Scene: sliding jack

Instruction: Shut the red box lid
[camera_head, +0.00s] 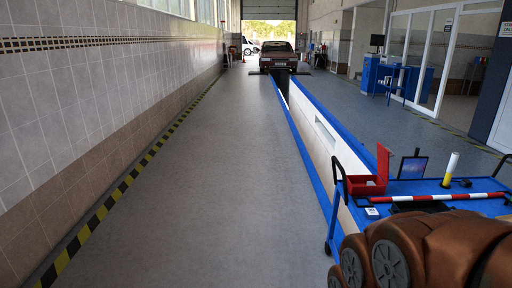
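The red box (366,187) sits near the left end of a blue cart top (403,187) at the right. Its red lid (383,161) stands up, raised on the right side of the box, so the box is open. I cannot see what is inside the box. My gripper is not in view. The brown rounded shapes at the bottom right hide the front part of the cart.
On the cart are a dark screen (412,168), a white and yellow cylinder (450,169), a red and white striped bar (438,197) and a small white device (371,211). A black cart handle (340,184) rises left of the box. Grey floor (215,190) is clear to the left.

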